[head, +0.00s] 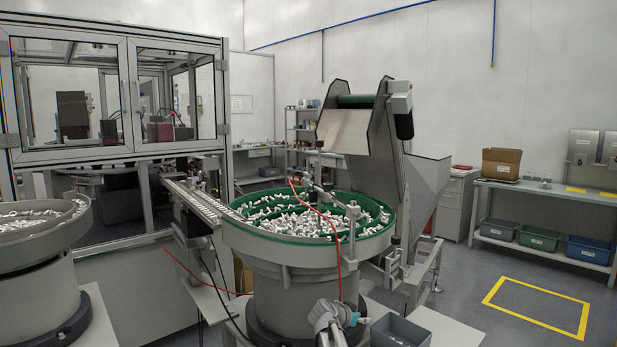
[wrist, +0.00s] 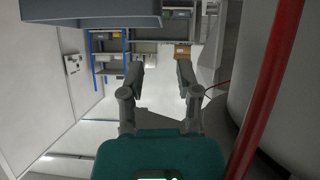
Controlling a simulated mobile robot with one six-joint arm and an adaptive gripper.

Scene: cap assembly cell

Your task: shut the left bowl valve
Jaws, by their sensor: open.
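The left feeder bowl (head: 40,222) is cut off by the left edge of the head view and holds white parts. A second bowl (head: 285,250), lined in green and full of white parts, stands at centre. I cannot make out a valve or its handle on either bowl. My gripper (wrist: 160,78) is open in the wrist view, with nothing between its two grey fingers. In the head view, part of my arm shows low in front of the centre bowl; the fingertips cannot be made out there. A red hose (wrist: 267,95) passes close right of the gripper.
Red hoses (head: 331,222) hang around the centre bowl. A grey bin (head: 400,331) stands low beside it, with a hopper (head: 428,190) behind. A glazed machine enclosure (head: 120,95) fills the back left. Floor around the yellow marking (head: 540,308) is clear.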

